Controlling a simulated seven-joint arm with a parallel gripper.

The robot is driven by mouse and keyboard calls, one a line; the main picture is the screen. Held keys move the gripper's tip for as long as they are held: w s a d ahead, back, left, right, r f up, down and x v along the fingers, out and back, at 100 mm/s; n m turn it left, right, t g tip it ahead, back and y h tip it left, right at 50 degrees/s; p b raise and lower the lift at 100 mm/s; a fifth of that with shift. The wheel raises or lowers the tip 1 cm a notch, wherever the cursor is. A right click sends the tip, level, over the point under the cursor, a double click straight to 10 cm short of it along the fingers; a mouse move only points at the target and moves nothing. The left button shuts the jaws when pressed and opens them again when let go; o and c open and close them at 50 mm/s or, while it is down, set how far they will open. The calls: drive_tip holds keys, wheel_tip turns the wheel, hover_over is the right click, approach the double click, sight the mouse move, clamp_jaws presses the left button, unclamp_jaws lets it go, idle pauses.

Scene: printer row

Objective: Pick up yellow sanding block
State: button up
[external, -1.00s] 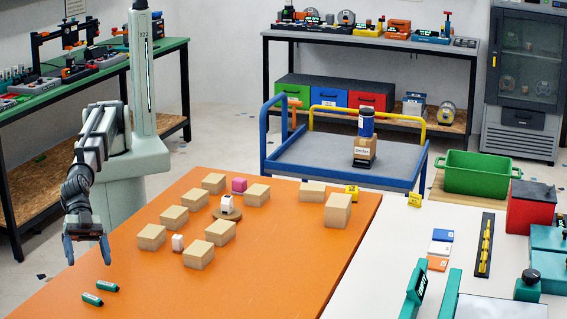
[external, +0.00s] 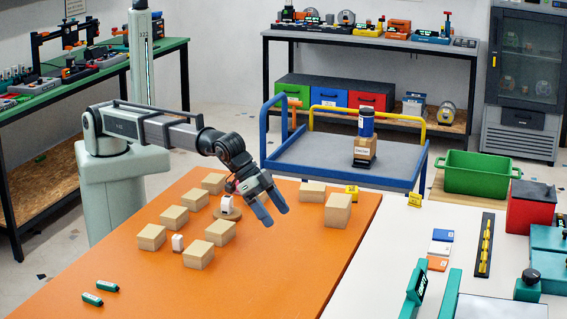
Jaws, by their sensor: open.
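Two small yellow blocks with dark marks show in the external view. One yellow block (external: 351,190) is at the far edge of the orange table, just right of the tall tan block. The other yellow block (external: 414,200) is at the far edge of the white table. I cannot tell which is the sanding block. My gripper (external: 277,217) is open and empty above the orange table, left of both yellow blocks, its fingers pointing down and right.
Several tan blocks (external: 198,255) stand on the orange table (external: 270,275). A tall tan block (external: 338,210) is close to the nearer yellow block. A white cube (external: 219,201) sits on a round disc. The front right of the orange table is clear.

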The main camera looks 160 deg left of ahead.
drive_tip(key=s+a+r+n+g, duration=0.1)
drive_tip(key=s+a, duration=0.4)
drive_tip(key=a, duration=0.5)
drive_tip(key=s+a+n+g, duration=0.1)
drive_tip(key=s+a, duration=0.5)
drive_tip(key=a, duration=0.3)
drive_tip(key=n+g+h, duration=0.1)
drive_tip(key=g, duration=0.1)
approach(351, 188)
drive_tip(key=x, duration=1)
drive_tip(key=shift+w+f, duration=0.2)
drive_tip(key=shift+f, duration=0.05)
drive_tip(key=shift+c, duration=0.4)
drive_tip(key=c, duration=1)
drive_tip(key=shift+o, duration=0.2)
